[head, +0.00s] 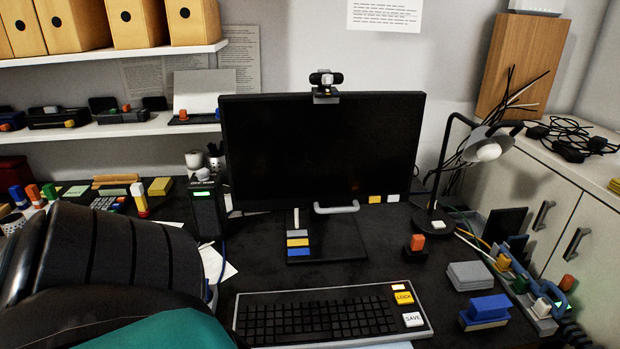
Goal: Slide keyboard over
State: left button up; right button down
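The keyboard (318,315) lies on the dark desk at the bottom middle of the head view. It has black keys, a light grey frame, and yellow and white keys at its right end, one marked SAVE. Its lower left edge is close to a teal surface (165,335) that covers the desk's near left part from view. Neither of my grippers shows in the head view.
A black monitor (320,150) stands behind the keyboard. Right of the keyboard are a blue block (486,309), grey stacked pads (470,275) and a desk lamp (487,150). A large black padded object (110,250) blocks the left. Bare desk lies between keyboard and monitor.

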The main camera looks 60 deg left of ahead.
aim_at(344, 316)
jog(key=u, duration=0.4)
jog(key=k+l+u, duration=0.1)
jog(key=u, duration=0.3)
jog(key=k+u, duration=0.1)
jog(key=u, duration=0.7)
jog(key=k+j+z, duration=0.15)
jog(key=j+z, duration=0.25)
jog(key=k+j+z, duration=0.2)
jog(key=z, duration=0.2)
jog(key=k+j+z, duration=0.25)
jog(key=z, duration=0.2)
jog(key=j, duration=0.1)
